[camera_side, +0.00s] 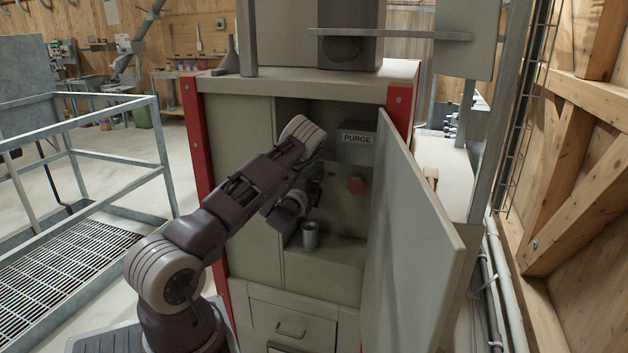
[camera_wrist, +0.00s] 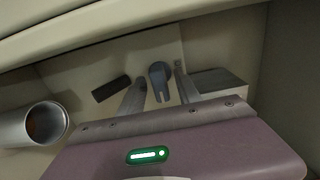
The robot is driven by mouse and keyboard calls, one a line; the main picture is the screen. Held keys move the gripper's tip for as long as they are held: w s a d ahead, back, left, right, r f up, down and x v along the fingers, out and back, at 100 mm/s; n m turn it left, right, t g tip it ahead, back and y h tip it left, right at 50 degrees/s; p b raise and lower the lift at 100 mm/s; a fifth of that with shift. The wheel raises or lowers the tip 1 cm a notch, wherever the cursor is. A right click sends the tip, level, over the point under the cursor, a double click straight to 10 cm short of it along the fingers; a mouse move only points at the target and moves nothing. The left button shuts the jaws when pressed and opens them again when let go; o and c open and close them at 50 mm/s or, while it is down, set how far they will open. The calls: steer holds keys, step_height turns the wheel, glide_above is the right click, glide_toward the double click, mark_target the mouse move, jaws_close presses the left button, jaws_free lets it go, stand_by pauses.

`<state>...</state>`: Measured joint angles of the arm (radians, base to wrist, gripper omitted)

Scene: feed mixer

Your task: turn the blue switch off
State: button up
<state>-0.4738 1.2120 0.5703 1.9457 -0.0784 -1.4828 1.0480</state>
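In the wrist view a blue-grey switch (camera_wrist: 158,72) with a forked-looking lever is on the pale panel in front of me. My gripper (camera_wrist: 160,78) is open, with one finger on either side of the switch. I cannot tell whether either finger touches it. In the side view my arm reaches into the open cabinet, and it hides the switch and most of the gripper.
A metal cup (camera_side: 310,236) stands on the cabinet shelf; it also shows in the wrist view (camera_wrist: 28,126). The open cabinet door (camera_side: 413,230) bounds the right side. A black label (camera_wrist: 111,89) is beside the switch.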

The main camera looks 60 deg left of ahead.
steer(key=shift+w+a, duration=0.2)
steer(key=shift+w, duration=0.05)
jaws_close()
steer(key=shift+n, duration=0.3)
steer(key=n, duration=0.3)
steer(key=shift+n, duration=0.3)
steer(key=n, duration=0.4)
steer(key=shift+n, duration=0.3)
steer(key=n, duration=0.4)
steer(key=shift+n, duration=2.5)
